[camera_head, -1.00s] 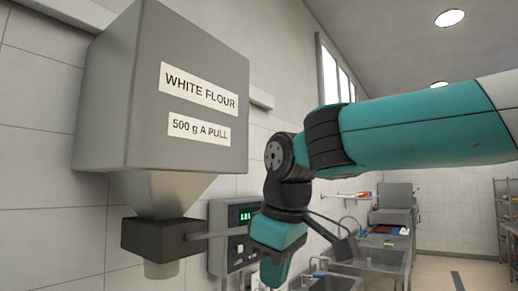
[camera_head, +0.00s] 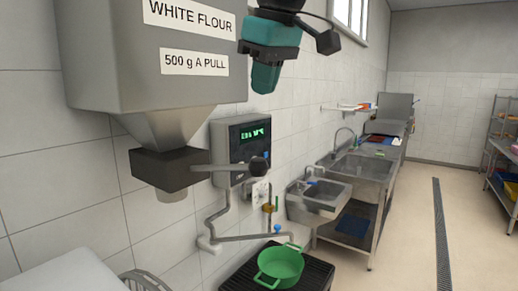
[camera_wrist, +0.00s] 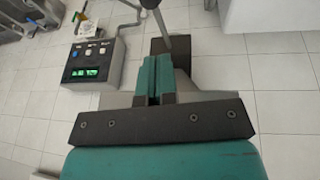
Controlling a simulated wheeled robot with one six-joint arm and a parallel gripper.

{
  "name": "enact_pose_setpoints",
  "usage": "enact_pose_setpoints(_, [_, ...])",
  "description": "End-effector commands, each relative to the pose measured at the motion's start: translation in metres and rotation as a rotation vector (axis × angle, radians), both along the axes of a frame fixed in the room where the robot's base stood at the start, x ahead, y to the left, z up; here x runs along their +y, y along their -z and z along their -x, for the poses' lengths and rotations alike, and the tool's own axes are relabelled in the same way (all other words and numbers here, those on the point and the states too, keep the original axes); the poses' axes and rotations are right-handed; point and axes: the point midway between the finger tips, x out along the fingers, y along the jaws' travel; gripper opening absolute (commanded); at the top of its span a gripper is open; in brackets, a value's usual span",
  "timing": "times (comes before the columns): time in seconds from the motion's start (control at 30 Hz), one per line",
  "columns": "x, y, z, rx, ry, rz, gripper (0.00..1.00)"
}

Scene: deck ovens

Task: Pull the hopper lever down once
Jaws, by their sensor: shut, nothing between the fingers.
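The grey hopper (camera_head: 145,85) labelled white flour hangs on the tiled wall at the upper left in the head view. Its lever (camera_head: 228,169) is a grey rod that runs roughly level to the right from the dark outlet block (camera_head: 165,170) and ends in a dark ball knob (camera_head: 260,167). My gripper (camera_head: 264,80) is shut and empty, pointing down above the knob, with a clear gap between them. In the wrist view the teal fingers (camera_wrist: 154,75) are closed together. The dark block (camera_wrist: 170,45) and the lever rod (camera_wrist: 160,18) show just beyond them.
A control box (camera_head: 240,140) with a green display is on the wall behind the lever. A green pot (camera_head: 280,266) stands on a dark surface below. A hand basin (camera_head: 318,197) and a steel sink (camera_head: 362,166) line the wall. The floor at right is open.

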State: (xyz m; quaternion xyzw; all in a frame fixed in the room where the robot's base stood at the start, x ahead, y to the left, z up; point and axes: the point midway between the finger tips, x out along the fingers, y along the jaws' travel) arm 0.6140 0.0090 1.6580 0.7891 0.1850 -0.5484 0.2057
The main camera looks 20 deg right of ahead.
Motion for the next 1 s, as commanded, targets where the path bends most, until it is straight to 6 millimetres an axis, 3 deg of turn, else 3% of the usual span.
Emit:
enact_pose_setpoints(0.5, [0.005,0.096,-0.032,0.004,0.001,0.001,0.00])
enact_pose_setpoints(0.8, [-0.004,0.122,-0.039,0.001,0.000,0.000,0.00])
enact_pose_setpoints(1.0, [-0.004,0.125,-0.040,0.001,0.000,-0.001,0.00])
